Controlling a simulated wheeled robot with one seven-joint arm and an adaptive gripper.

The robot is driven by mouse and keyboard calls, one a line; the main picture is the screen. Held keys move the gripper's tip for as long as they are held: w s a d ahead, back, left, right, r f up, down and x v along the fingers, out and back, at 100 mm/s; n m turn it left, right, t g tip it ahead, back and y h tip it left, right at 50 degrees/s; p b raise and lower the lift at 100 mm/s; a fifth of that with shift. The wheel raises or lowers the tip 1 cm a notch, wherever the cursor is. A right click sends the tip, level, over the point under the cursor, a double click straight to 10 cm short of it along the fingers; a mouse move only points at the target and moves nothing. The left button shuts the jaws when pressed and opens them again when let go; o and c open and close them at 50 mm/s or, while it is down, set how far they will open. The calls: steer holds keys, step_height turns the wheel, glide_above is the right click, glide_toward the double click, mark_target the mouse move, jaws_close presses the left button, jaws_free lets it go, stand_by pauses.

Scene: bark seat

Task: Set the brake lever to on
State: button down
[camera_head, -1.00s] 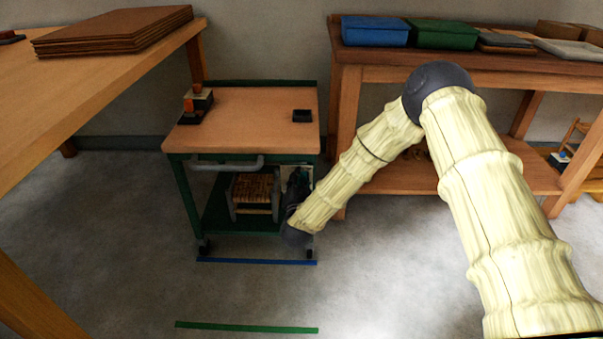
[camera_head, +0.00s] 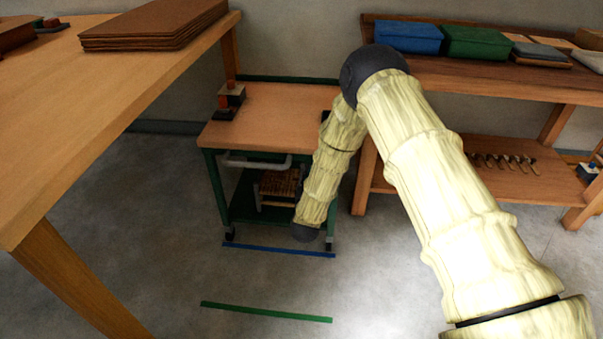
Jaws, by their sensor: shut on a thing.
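The cart (camera_head: 265,118) has a wooden top, a green frame and a grey bar handle (camera_head: 255,161) across its front. It stands on the floor past the end of the workbench. My arm reaches down in front of the cart's right front leg, and its dark wrist joint (camera_head: 305,233) is low, near the right front caster. My gripper is hidden behind my forearm, so its fingers and what they hold do not show. No brake lever can be made out; the right front part of the cart is covered by my arm.
A slatted wooden crate (camera_head: 281,183) sits on the cart's lower shelf. A blue strip (camera_head: 278,250) and a green strip (camera_head: 266,312) lie on the floor in front. A workbench (camera_head: 100,85) stands left, and a shelf bench with a blue bin (camera_head: 407,37) and a green bin (camera_head: 478,43) right.

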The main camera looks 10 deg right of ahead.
stand_by(0.4)
steer(key=c, duration=1.3)
jaws_free()
steer(key=shift+a+f, duration=0.1)
steer(key=shift+c, duration=0.2)
steer(key=v, duration=1.2)
